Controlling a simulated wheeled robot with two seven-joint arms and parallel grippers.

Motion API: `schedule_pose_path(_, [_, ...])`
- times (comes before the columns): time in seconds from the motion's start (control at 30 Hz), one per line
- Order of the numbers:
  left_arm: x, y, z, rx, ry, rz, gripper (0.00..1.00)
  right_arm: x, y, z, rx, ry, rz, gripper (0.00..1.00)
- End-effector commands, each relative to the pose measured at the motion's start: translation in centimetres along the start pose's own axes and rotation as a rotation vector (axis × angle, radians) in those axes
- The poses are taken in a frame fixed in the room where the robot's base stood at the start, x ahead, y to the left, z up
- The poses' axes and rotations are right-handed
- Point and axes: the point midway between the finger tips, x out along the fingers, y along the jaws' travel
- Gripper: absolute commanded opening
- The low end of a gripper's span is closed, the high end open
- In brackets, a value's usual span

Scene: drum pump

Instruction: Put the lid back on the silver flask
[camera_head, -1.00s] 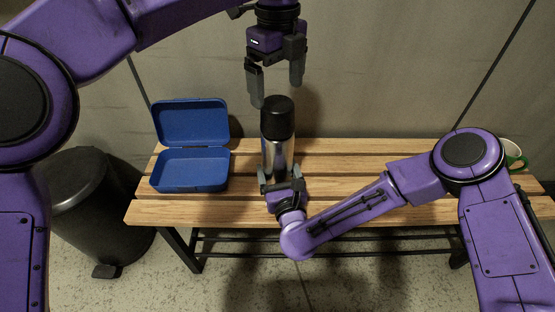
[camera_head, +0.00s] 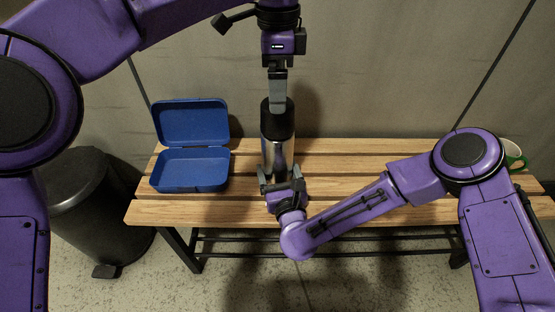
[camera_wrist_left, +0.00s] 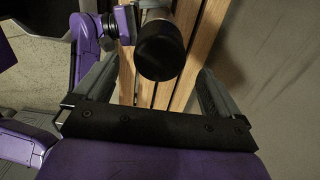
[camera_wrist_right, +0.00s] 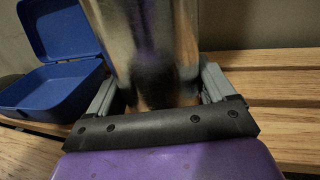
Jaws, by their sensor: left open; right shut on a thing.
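The silver flask (camera_head: 277,157) stands upright on the wooden bench, and its body fills the middle of the right wrist view (camera_wrist_right: 150,45). The black lid (camera_head: 277,125) sits on top of the flask; I cannot tell whether it is screwed tight. My right gripper (camera_head: 281,178) is shut around the lower flask body from the front. My left gripper (camera_head: 278,108) points down directly above the lid, seen edge-on, with one finger hiding the other. In the left wrist view its fingers are spread wide, with the lid (camera_wrist_left: 160,52) showing between them, touching neither.
An open blue lunch box (camera_head: 190,170) lies on the bench left of the flask. A green and white mug (camera_head: 513,155) is at the bench's right end, partly behind my right arm. A dark bin (camera_head: 85,200) stands on the floor at left. A wall rises behind.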

Motion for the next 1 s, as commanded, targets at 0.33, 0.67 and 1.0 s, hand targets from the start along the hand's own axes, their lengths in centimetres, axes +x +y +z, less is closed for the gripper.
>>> schedule_pose_path(0.33, [5.1, 0.0, 0.1, 0.002, -0.001, 0.002, 0.98, 0.0, 0.0, 0.0, 0.0, 0.0, 0.0, 0.0])
schedule_pose_path(0.67, [7.8, 0.0, 0.0, 0.001, 0.001, 0.0, 0.98, 0.0, 0.0, 0.0, 0.0, 0.0, 0.0, 0.0])
schedule_pose_path(1.0, [7.8, 0.0, 0.0, 0.001, 0.001, -0.001, 0.58, 0.0, 0.0, 0.0, 0.0, 0.0, 0.0, 0.0])
